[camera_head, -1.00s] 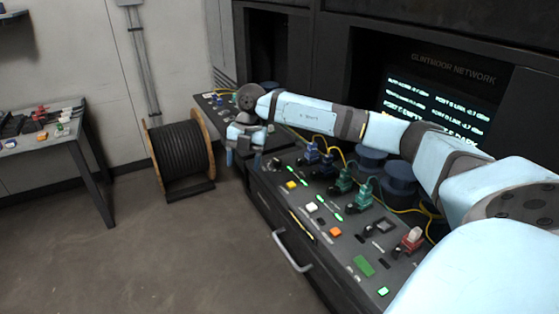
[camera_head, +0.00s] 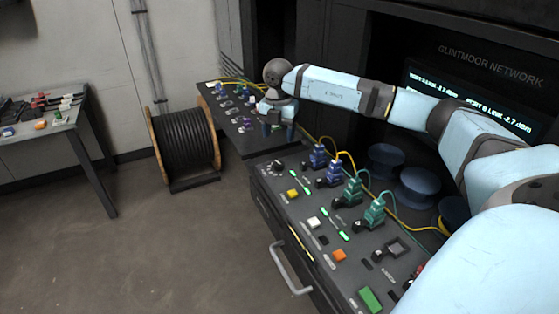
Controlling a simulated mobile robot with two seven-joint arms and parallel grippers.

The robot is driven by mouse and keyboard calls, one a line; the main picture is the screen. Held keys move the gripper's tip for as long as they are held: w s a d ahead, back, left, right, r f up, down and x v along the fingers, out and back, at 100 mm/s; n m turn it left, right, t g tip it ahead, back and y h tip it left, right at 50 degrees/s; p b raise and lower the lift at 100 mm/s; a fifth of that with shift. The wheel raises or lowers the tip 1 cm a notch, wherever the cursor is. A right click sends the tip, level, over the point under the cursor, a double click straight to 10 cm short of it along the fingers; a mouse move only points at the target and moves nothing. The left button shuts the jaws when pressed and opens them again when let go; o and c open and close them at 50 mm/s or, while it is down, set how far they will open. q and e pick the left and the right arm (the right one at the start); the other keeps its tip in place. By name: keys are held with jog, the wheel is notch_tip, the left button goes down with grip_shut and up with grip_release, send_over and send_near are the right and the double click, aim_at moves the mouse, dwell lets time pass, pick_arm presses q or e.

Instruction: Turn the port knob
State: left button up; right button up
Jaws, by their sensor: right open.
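A dark round knob (camera_head: 277,167) sits at the far left corner of the near console (camera_head: 322,268); it may be the port knob, but its label is too small to read. My right gripper (camera_head: 279,131) points down over the far end of the console, just beyond the knob and apart from it in the picture. Its two blue-grey fingers are open with nothing seen between them. Its exact height above the panel is hard to tell. My left gripper is out of view.
A yellow button (camera_head: 292,194) is close in front. A second panel (camera_head: 226,103) lies behind. A cable reel (camera_head: 186,145) stands on the floor. A wall screen (camera_head: 450,92) is partly hidden.

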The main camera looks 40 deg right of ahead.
aim_at(279, 163)
notch_tip(279, 163, down, 10)
jog(key=shift+f, duration=0.2)
jog(key=c, duration=0.9)
